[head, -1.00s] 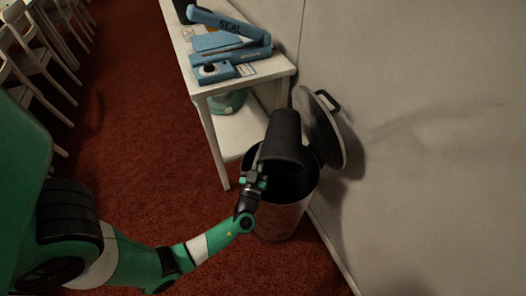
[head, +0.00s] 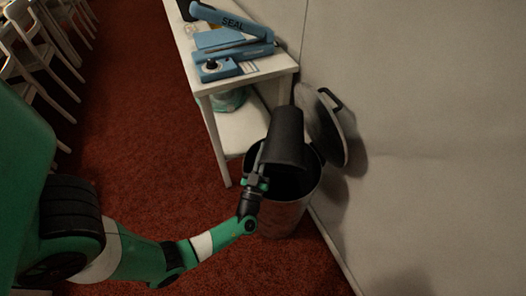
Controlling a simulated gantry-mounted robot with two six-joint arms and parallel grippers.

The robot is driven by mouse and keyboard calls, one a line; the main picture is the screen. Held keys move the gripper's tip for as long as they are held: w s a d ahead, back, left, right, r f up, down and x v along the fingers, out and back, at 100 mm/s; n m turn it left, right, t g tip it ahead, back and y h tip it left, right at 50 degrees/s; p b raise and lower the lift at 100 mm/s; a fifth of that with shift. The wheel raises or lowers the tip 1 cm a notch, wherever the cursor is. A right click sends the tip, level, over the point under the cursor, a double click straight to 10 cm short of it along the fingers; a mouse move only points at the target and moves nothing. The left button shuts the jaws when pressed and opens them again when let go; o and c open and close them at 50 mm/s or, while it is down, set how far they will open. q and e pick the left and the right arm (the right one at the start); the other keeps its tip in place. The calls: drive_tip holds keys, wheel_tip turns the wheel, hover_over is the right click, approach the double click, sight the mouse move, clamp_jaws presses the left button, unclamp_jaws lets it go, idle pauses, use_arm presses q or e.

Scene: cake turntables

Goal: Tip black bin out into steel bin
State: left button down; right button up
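The black bin (head: 286,137) is in the head view, upside down or nearly so, with its wide end low over the mouth of the steel bin. The steel bin (head: 285,217) stands on the carpet with its dark inside partly showing. My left gripper (head: 261,170) is at the left side of the black bin's rim and appears closed on it. The bin's inside and anything falling from it are hidden. The steel bin's round lid (head: 331,130) leans against the wall behind. My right gripper is not in view.
A white table (head: 250,80) stands behind and left of the steel bin, holding a blue sealer (head: 232,20) and a blue box with a dial (head: 216,70). A wall (head: 430,150) bounds the right. White chairs (head: 35,60) stand far left. Red carpet between is clear.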

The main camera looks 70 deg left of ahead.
use_arm(q)
drive_tip(key=shift+a+r+p, duration=0.1)
drive_tip(key=shift+r+p, duration=0.3)
drive_tip(key=shift+p, duration=0.2)
drive_tip(key=shift+w+a+r, duration=0.1)
drive_tip(key=shift+w+r, duration=0.05)
drive_tip(key=shift+r, duration=0.2)
wheel_tip(320, 180, down, 2)
drive_tip(key=shift+b, duration=0.6)
drive_tip(key=shift+f, duration=0.15)
wheel_tip(320, 180, up, 2)
drive_tip(key=shift+r+p, duration=0.2)
drive_tip(key=shift+p, duration=0.45)
wheel_tip(320, 180, down, 2)
drive_tip(key=shift+f+b, duration=0.15)
drive_tip(key=shift+b, duration=0.55)
drive_tip(key=shift+s+d, duration=0.2)
drive_tip(key=shift+s, duration=0.05)
